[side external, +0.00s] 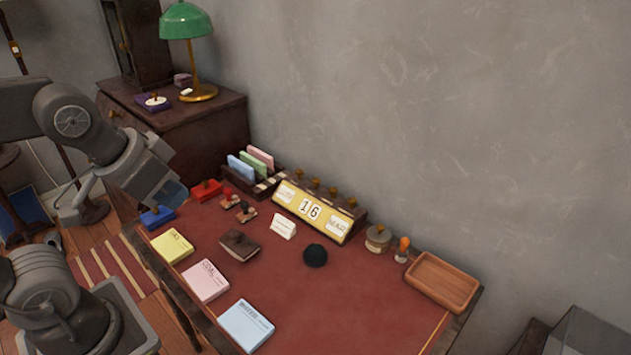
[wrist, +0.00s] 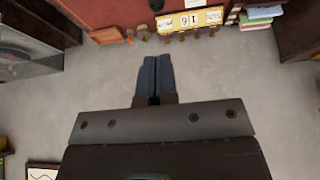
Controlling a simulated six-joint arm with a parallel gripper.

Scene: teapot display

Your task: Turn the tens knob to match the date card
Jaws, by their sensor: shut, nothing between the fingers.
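The date display (side external: 318,211) is a yellow-faced dark wooden block at the back of the red desk, reading 16 in the middle. Several brass knobs (side external: 333,190) stand along its top; I cannot tell which is the tens knob. A small white card (side external: 283,226) stands in front of it, its writing too small to read. In the wrist view the display (wrist: 190,20) appears upside down near the top. My gripper (side external: 172,195) is at the desk's left end, away from the display. Its blue fingers (wrist: 154,62) are together and empty.
A card rack (side external: 253,172), a red ink pad (side external: 206,190) and stamps lie left of the display. A round dark object (side external: 315,255) sits in front, and a wooden tray (side external: 441,282) is at right. Notepads (side external: 246,325) line the near edge. A wall rises behind.

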